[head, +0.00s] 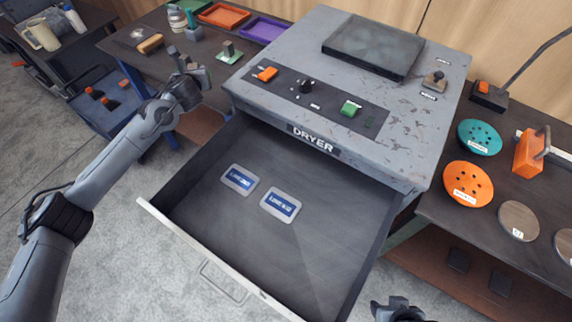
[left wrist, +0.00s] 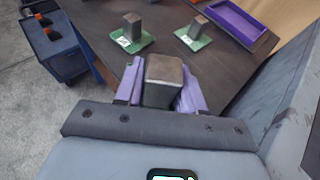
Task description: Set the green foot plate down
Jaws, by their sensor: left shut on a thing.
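My left gripper (head: 187,68) is at the table's front edge, left of the dryer. In the left wrist view its purple fingers (left wrist: 160,90) are shut on a grey upright block (left wrist: 165,72), which looks like the post of a foot plate. Its green base is hidden from me. Two other green foot plates with grey posts stand on the table beyond, one at left (left wrist: 128,40) and one at right (left wrist: 193,38). One green plate also shows in the head view (head: 230,55). My right gripper (head: 397,310) is partly cut off at the bottom edge.
The grey dryer (head: 400,115) stands close right of my left gripper, its drawer (head: 300,240) open with two blue-labelled cards inside. Purple (head: 262,30) and orange (head: 223,14) trays lie at the back. Dark tabletop (left wrist: 240,68) is bare near the held block.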

